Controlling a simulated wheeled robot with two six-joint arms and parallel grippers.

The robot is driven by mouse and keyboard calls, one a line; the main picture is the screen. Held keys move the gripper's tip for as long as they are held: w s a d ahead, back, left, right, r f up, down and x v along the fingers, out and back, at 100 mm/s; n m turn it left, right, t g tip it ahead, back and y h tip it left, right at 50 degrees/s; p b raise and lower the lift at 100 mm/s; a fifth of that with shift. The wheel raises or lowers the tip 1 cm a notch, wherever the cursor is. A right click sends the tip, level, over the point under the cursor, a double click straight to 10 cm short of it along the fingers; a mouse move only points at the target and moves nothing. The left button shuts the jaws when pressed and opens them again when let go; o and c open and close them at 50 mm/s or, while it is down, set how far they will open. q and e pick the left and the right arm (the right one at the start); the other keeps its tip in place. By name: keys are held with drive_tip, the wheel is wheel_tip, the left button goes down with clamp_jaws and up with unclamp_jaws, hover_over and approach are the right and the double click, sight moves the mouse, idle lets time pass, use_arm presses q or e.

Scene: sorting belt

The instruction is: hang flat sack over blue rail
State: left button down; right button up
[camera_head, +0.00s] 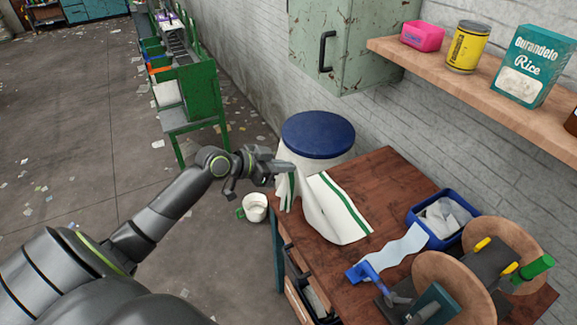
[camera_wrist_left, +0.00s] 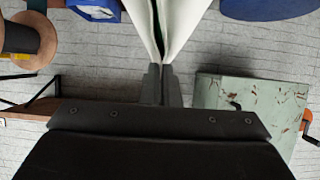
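The flat sack (camera_head: 340,212) is white cloth with green stripes. Part of it lies over the left side of the wooden table, and one end is raised at the table's left edge. My left gripper (camera_head: 284,167) is shut on that raised end. In the left wrist view the sack (camera_wrist_left: 180,22) runs up from between the two closed fingers (camera_wrist_left: 163,82). I cannot make out a blue rail in either view. My right gripper is not in view.
The wooden table (camera_head: 375,172) carries a blue bin (camera_head: 418,212), a blue tape dispenser (camera_head: 362,272) and spools (camera_head: 450,275). A blue-lidded drum (camera_head: 318,134) stands behind the sack. A white bucket (camera_head: 255,207) is on the floor. A shelf (camera_head: 480,95) and green cabinet (camera_head: 345,50) are above.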

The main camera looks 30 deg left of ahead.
use_arm(q)
drive_tip(key=s+a+r+p, duration=0.2)
drive_tip(key=s+r+p, duration=0.1)
drive_tip(key=r, duration=0.7)
drive_tip(key=s+a+r+p, duration=0.2)
drive_tip(key=s+r+p, duration=0.2)
drive_tip(key=r, duration=0.7)
idle(0.3)
drive_tip(key=shift+r, duration=0.1)
idle(0.7)
